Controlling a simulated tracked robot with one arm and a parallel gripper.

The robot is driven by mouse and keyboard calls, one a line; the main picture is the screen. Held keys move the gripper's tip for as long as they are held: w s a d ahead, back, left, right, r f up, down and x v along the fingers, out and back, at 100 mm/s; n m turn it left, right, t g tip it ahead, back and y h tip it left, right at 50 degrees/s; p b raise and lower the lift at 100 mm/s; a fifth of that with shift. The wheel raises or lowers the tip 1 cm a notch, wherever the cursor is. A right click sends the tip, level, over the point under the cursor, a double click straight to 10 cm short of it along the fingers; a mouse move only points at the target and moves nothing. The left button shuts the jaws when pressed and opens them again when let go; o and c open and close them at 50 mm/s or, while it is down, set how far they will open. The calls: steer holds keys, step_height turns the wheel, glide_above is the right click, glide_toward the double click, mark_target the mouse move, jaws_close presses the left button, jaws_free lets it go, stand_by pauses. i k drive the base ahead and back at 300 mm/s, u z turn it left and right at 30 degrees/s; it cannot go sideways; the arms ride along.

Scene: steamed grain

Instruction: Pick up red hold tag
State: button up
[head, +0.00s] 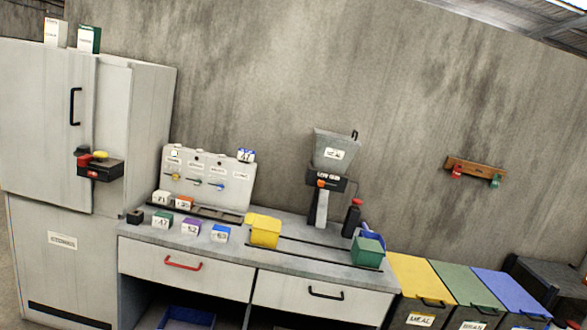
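A small red tag (457,172) hangs under the left end of a wooden wall rack (476,167) at the right. It is likely the red hold tag, but any writing on it is too small to read. A green tag (495,181) hangs from the rack's right end. My gripper does not show in the head view, so its place relative to the tag cannot be seen.
The rack is above lidded bins in yellow (419,277), green (465,285) and blue (510,292). A counter (215,250) left of them carries small boxes, a mill (334,152) and a panel (206,182). A tall white cabinet (45,130) stands far left.

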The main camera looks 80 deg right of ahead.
mark_target(456, 174)
steer(key=z, duration=0.25)
steer(key=i, duration=0.1)
steer(key=z, duration=3)
steer(key=k, duration=0.9)
steer(key=z, duration=0.2)
steer(key=i, duration=0.9)
steer(key=u, duration=0.1)
